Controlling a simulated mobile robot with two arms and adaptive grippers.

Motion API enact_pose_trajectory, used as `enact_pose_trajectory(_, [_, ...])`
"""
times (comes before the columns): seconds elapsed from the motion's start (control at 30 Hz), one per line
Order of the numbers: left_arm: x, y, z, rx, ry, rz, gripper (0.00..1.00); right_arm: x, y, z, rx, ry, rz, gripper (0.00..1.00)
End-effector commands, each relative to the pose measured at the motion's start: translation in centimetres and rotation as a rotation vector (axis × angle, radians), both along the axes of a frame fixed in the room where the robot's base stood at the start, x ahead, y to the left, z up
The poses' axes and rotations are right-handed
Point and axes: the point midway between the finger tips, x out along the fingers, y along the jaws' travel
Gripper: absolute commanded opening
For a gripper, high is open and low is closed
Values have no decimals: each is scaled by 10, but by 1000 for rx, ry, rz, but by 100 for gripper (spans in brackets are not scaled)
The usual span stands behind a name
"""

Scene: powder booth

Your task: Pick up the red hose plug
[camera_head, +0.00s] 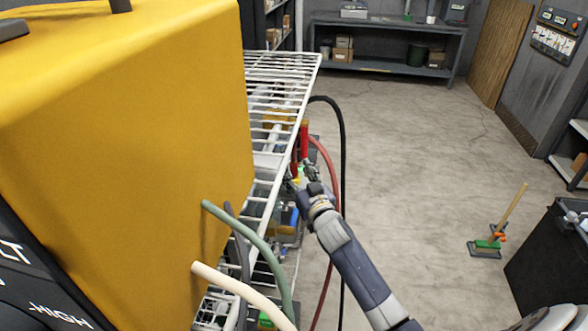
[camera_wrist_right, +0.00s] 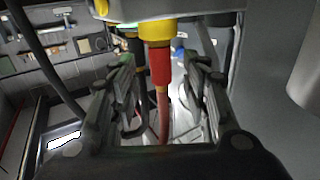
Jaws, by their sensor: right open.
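The red hose plug (camera_wrist_right: 160,66) shows in the right wrist view, upright under a yellow fitting (camera_wrist_right: 157,32). A red hose (camera_wrist_right: 163,112) runs down from it. In the head view a red upright piece (camera_head: 304,138), apparently the plug, shows beside the wire rack, just beyond my right gripper (camera_head: 303,174). The right gripper is open; in the wrist view its two fingers (camera_wrist_right: 160,76) stand on either side of the plug, with a visible gap on both sides. Whether the plug lies fully between the fingertips in depth, I cannot tell. My left gripper is not in view.
A large yellow cabinet (camera_head: 130,130) fills the left. Green (camera_head: 250,236) and cream (camera_head: 240,288) hoses come out of it near a white wire rack (camera_head: 290,66). A black hose (camera_head: 342,140) loops beside the red one.

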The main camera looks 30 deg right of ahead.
Motion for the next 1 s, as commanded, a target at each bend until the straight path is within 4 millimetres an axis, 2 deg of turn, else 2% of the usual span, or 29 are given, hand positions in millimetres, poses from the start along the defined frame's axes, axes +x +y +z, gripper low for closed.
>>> enact_pose_trajectory(0.07, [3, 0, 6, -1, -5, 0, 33, 11, 0, 3, 0, -1, 0, 43])
enact_pose_trajectory(0.23, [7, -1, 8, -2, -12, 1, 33, 26, -2, 1, 0, 0, 0, 43])
enact_pose_trajectory(0.57, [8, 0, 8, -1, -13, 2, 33, 30, -2, 0, 0, 0, 1, 43])
enact_pose_trajectory(0.77, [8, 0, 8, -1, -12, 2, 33, 30, -3, 0, 0, 0, 1, 0])
enact_pose_trajectory(1.0, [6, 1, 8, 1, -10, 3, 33, 30, -3, 0, 0, 0, 1, 0])
